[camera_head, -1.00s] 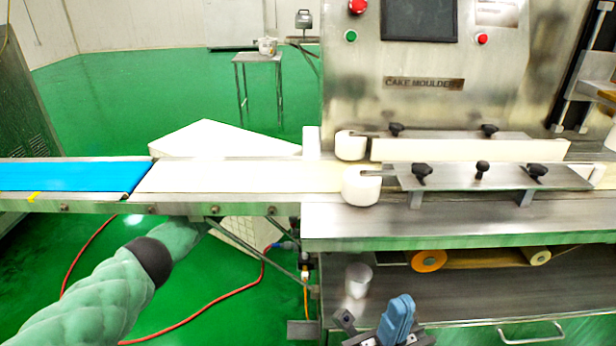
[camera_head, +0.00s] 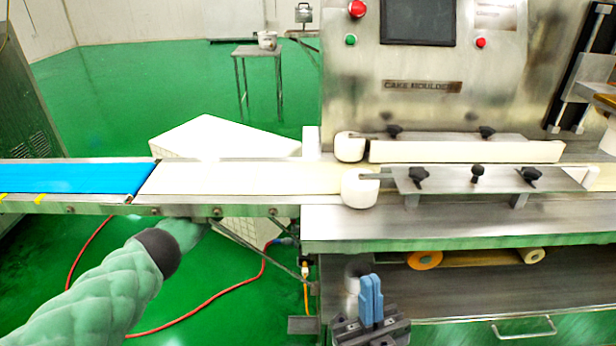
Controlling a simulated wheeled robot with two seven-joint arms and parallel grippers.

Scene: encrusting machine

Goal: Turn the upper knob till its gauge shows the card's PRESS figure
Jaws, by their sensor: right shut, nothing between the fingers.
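My right gripper (camera_head: 371,290) is at the bottom, right of centre, with its blue fingers pointing up and pressed together, nothing between them. No gauge or knob beside a gauge can be made out. A pale label (camera_head: 495,16) is at the top right of the machine's face, cut by the frame edge; its print is too small to read. My left arm reaches in from the lower left, and its gripper is not visible.
A conveyor with a blue belt (camera_head: 75,178) runs in from the left to white rollers. Black clamp knobs (camera_head: 478,172) stand on the guide plate.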

